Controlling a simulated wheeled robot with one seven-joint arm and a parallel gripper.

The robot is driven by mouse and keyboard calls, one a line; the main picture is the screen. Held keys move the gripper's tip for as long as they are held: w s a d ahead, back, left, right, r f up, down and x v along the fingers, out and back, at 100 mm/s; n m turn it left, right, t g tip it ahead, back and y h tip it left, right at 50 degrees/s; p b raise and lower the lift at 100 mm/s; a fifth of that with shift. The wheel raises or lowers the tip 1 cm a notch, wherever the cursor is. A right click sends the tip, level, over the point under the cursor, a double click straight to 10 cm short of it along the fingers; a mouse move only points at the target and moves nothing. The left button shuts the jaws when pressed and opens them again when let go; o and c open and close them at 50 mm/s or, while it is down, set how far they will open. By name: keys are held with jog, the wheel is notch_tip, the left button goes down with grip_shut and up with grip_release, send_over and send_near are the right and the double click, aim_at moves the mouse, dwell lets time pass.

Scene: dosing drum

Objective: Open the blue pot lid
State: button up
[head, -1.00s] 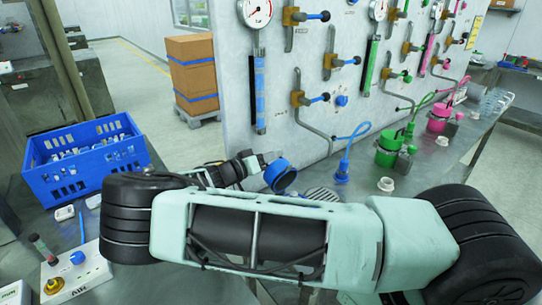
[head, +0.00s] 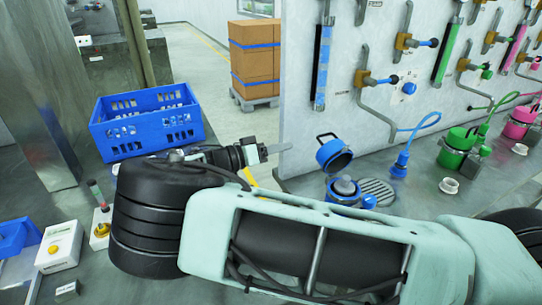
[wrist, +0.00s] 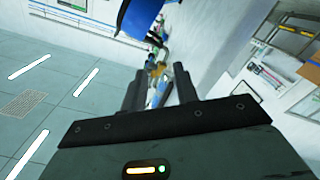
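The blue pot (head: 345,195) stands on the bench behind my arm, and its lower part is hidden. Its blue lid (head: 334,154) is tilted up above the pot, with its dark handle at the upper left. The pot's mouth shows uncovered, with something grey in it. My gripper (head: 268,152) is left of the lid with a visible gap and points right. In the wrist view my gripper's two dark fingers (wrist: 158,88) stand apart with nothing clearly held between them. A blue shape at that view's top edge may be the lid; I cannot tell.
A blue crate (head: 146,130) stands at the back left of the bench. A grey panel with pipes and valves (head: 460,75) rises behind the pot. A green pot (head: 457,145) and a pink pot (head: 520,122) stand to the right. A round drain grate (head: 377,188) lies beside the blue pot.

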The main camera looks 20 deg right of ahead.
jog(key=shift+a, duration=1.15)
